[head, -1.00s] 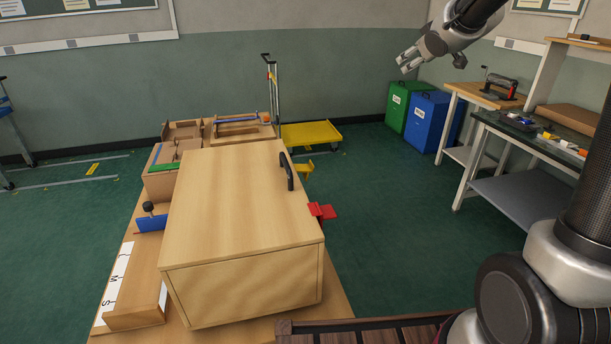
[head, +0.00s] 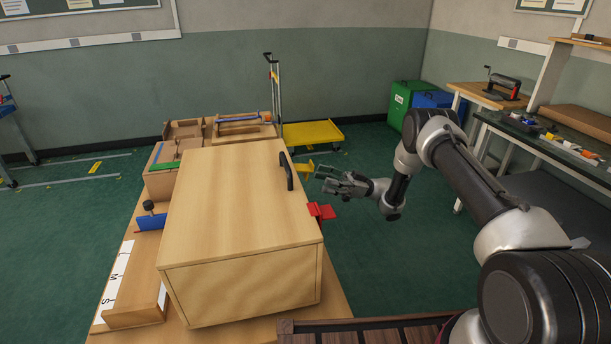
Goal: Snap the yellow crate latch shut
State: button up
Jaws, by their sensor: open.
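A large wooden crate (head: 240,195) with a closed-looking lid stands on the wooden table, with a black handle (head: 287,171) near the lid's right edge. The yellow latch (head: 303,169) sticks out from the crate's right side, toward the far end. A red latch (head: 321,211) sticks out from the same side, nearer to me. My gripper (head: 329,180) is open and empty, just right of the crate. It points left, between the two latches and close to the yellow one. I cannot tell whether it touches anything. The lower part of the yellow latch is hard to make out.
Wooden fixtures (head: 240,128) fill the table's far end. A blue clamp-like part (head: 151,221) and a letter-marked tray (head: 133,302) lie left of the crate. A yellow cart (head: 312,133) stands behind. Green floor right of the crate is free except for my arm.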

aim_at(305, 178)
jog(key=x, duration=0.7)
jog(key=shift+s+a+r, duration=0.15)
jog(key=shift+a, duration=0.05)
jog(key=c, duration=1)
